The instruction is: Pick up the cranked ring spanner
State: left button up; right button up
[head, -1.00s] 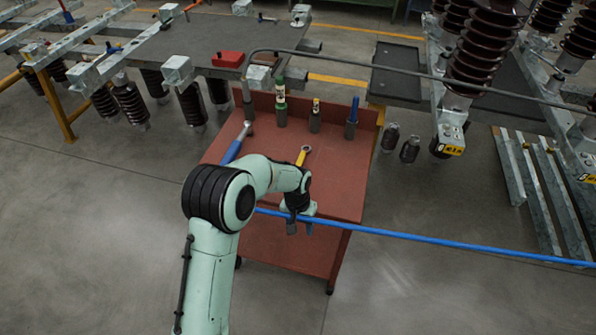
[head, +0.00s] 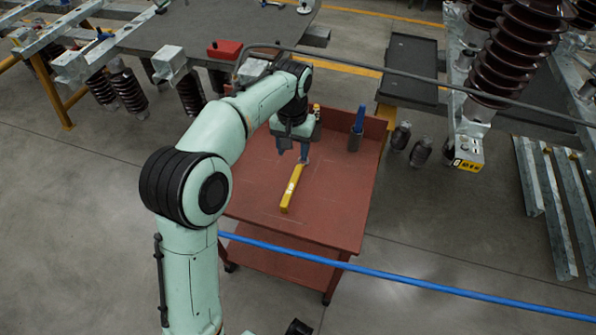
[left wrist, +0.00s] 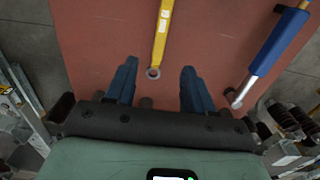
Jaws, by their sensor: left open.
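The cranked ring spanner (head: 291,189) has a yellow handle and lies on the red top of a trolley (head: 335,205). In the left wrist view the spanner (left wrist: 162,30) points down the picture, its grey ring end nearest the gripper. My left gripper (head: 293,150) is over the trolley at the spanner's far end, its blue-grey fingers pointing down. In the left wrist view the left gripper (left wrist: 158,85) is open and empty, the ring end showing between the fingertips. Its height above the spanner is hard to tell. My right gripper is not in view.
A blue-topped item in a dark holder (head: 356,128) stands at the trolley's back right. A blue rail (head: 400,277) crosses in front, and a grey bar (head: 400,74) behind. The trolley's front right is clear.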

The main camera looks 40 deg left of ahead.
pick_arm(q)
jog(key=b, duration=0.1)
send_over(293, 182)
notch_tip(293, 182, down, 7)
jog(key=shift+s, duration=0.1)
jog(key=shift+f+b, duration=0.55)
jog(key=shift+f, duration=2.45)
grip_shut()
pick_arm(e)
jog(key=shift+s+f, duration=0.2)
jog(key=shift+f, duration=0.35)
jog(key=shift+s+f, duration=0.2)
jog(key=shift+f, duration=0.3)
